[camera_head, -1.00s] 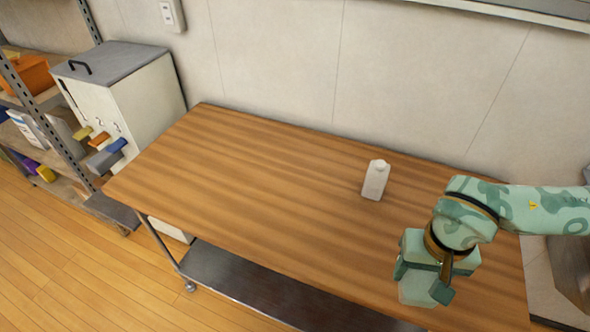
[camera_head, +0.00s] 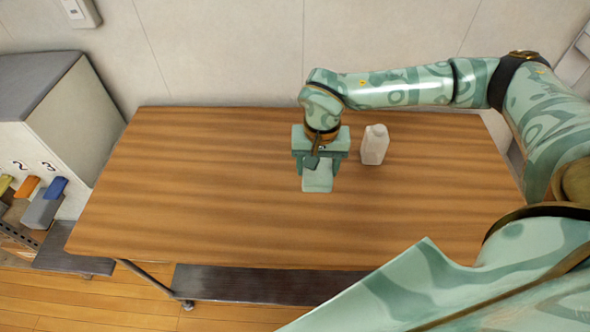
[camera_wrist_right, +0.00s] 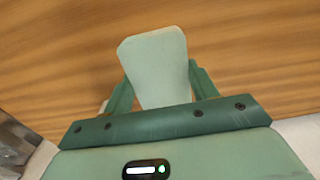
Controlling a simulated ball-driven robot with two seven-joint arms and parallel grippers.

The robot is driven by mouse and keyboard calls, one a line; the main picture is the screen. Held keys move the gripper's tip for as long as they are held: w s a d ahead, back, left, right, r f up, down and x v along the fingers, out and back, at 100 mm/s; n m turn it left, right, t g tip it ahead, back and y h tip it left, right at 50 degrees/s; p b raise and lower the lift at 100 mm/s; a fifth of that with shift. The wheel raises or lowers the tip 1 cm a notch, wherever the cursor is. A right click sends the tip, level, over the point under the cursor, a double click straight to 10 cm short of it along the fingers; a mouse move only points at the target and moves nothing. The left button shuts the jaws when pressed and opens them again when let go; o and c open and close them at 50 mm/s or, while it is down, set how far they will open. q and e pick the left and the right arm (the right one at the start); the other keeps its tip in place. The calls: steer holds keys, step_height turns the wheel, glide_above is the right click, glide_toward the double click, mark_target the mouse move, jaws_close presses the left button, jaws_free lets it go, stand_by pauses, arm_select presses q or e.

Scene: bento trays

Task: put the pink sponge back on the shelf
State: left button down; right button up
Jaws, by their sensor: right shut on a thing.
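My right gripper (camera_head: 318,170) is over the middle of the wooden table, left of a white bottle. It is shut on a pale green block (camera_head: 317,180), which also shows between the fingers in the right wrist view (camera_wrist_right: 157,65). I cannot tell whether the block touches the table. No pink sponge shows in either view. Of the shelf, at most a metal part (camera_head: 18,240) shows at the left edge. My left gripper is not in view.
The white bottle (camera_head: 374,146) stands upright close to the right of my gripper. The wooden table (camera_head: 200,200) is otherwise clear. A white cabinet (camera_head: 75,115) with numbered, coloured levers stands at the left. A wall is behind the table.

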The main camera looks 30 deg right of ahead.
steer(key=b, duration=0.2)
glide_above(297, 179)
steer(key=f, duration=0.6)
steer(key=shift+s+f, duration=0.15)
steer(key=shift+s, duration=0.25)
steer(key=shift+w+f, duration=0.35)
steer(key=shift+f, duration=0.05)
steer(key=shift+w+f+b, duration=0.15)
steer(key=shift+f+b, duration=0.3)
steer(key=shift+f, duration=1.15)
steer(key=shift+f, duration=0.15)
steer(key=o, duration=0.9)
